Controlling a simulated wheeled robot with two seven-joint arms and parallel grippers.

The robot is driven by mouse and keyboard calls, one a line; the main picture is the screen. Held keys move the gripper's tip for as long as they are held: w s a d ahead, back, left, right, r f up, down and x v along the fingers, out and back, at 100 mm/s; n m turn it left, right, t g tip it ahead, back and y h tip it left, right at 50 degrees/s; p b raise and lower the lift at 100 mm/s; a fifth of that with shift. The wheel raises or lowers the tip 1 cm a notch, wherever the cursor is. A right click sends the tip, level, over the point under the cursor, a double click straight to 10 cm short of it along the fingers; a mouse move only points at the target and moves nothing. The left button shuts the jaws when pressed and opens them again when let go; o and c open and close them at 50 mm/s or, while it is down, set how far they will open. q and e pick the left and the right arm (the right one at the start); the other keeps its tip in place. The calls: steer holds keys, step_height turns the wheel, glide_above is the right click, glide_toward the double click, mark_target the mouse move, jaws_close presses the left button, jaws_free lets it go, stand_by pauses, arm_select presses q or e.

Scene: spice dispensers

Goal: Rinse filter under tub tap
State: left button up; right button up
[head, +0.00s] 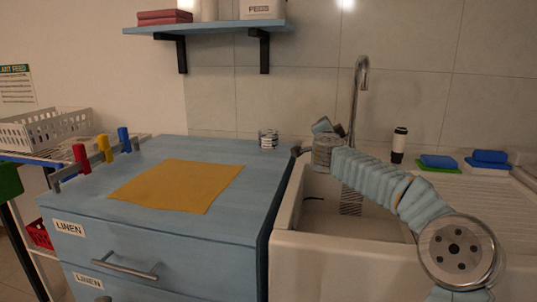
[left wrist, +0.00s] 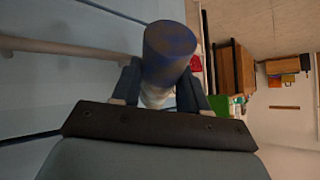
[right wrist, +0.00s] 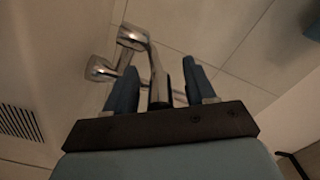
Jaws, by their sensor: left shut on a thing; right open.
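The chrome tap (head: 361,72) rises behind the white tub (head: 340,243), its spout curving over at the top. My right gripper (right wrist: 160,74) is open, with the chrome tap handle (right wrist: 158,85) between its fingers; I cannot tell whether they touch. In the head view my right arm crosses the tub and hides the tap's base. My left gripper (left wrist: 160,78) is shut on a cylinder, apparently the filter (left wrist: 170,48), with a mottled blue-brown end and a paler body. The left gripper and filter are outside the head view.
A blue drawer cabinet (head: 160,228) stands left of the tub, with a yellow cloth (head: 180,185) and a small tin (head: 268,140) on top. A dark bottle (head: 399,144) and sponges (head: 489,157) sit behind the tub. A shelf (head: 205,28) hangs above.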

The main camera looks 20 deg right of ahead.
steer(key=shift+c, duration=0.3)
jaws_close()
arm_select(q)
steer(key=shift+r, duration=0.1)
arm_select(e)
steer(key=shift+r, duration=0.1)
arm_select(q)
steer(key=shift+r+p, duration=0.35)
steer(key=shift+p, duration=0.1)
arm_select(e)
steer(key=shift+r+y, duration=0.2)
steer(key=shift+y, duration=0.1)
arm_select(q)
steer(key=shift+r+p, duration=0.3)
arm_select(e)
steer(key=shift+r+g, duration=0.1)
steer(key=shift+g, duration=0.2)
arm_select(q)
steer(key=shift+f, duration=0.1)
arm_select(e)
steer(key=shift+o, duration=0.3)
jaws_free()
